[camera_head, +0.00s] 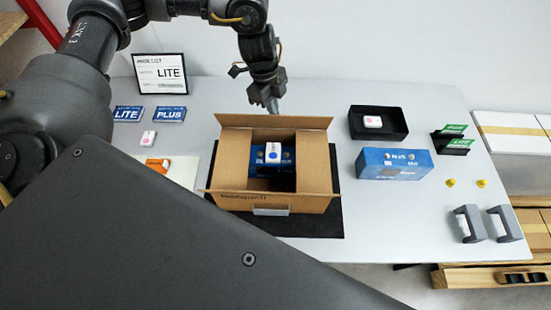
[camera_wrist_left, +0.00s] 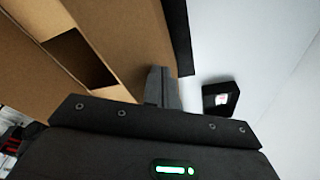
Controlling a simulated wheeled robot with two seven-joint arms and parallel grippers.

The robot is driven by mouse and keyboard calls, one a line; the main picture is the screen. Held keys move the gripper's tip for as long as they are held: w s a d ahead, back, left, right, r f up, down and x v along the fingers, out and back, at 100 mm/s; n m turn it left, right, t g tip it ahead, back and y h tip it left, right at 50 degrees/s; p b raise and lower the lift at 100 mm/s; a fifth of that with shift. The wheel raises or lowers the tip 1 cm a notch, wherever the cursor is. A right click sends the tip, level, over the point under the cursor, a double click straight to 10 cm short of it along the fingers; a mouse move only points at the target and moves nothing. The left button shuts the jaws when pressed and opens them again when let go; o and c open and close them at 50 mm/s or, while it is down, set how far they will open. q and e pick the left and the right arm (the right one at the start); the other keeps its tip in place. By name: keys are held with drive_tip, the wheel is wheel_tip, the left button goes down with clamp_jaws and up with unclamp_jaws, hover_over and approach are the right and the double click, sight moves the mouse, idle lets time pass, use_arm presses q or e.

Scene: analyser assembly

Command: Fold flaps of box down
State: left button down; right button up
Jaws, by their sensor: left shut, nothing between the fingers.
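The open cardboard box (camera_head: 235,180) stands on a black mat (camera_head: 325,226) in the middle of the table. Its back flap (camera_head: 290,122) sticks up and outward at the rear edge. A blue insert and a white device with a blue button (camera_head: 273,152) show inside. My left gripper (camera_head: 271,107) is shut and empty, just behind the back flap, pointing down; whether it touches the flap is unclear. In the left wrist view the shut fingers (camera_wrist_left: 160,88) are beside the brown cardboard (camera_wrist_left: 110,35). My right gripper is not in view.
A black tray (camera_head: 398,134) with a white device and a blue box (camera_head: 395,164) stand right of the cardboard box. Grey handles (camera_head: 470,224) lie at the right. My dark body hides the front left.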

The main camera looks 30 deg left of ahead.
use_arm(q)
drive_tip(key=shift+s+d+r, duration=0.1)
drive_tip(key=shift+s+d, duration=0.1)
drive_tip(key=shift+s, duration=0.3)
drive_tip(key=shift+s+d+f+p, duration=0.2)
drive_tip(key=shift+s+d+f, duration=0.15)
drive_tip(key=shift+s, duration=0.3)
drive_tip(key=shift+s+d+f+p, duration=0.2)
drive_tip(key=shift+s+d, duration=0.1)
drive_tip(key=shift+s, duration=0.3)
drive_tip(key=shift+s+d+f, duration=0.25)
drive_tip(key=shift+s+f, duration=0.2)
drive_tip(key=shift+s+d+f, duration=0.2)
drive_tip(key=shift+s+f, duration=0.2)
drive_tip(key=shift+s, duration=0.05)
drive_tip(key=shift+s+d+f, duration=0.25)
drive_tip(key=shift+s+f, duration=0.25)
drive_tip(key=shift+f, duration=0.35)
drive_tip(key=shift+f+b, duration=0.35)
drive_tip(key=shift+b, duration=0.05)
drive_tip(key=shift+r, duration=0.1)
wheel_tip(320, 180, up, 7)
drive_tip(key=p, duration=0.7)
drive_tip(key=shift+r+p, duration=0.15)
drive_tip(key=shift+p, duration=0.15)
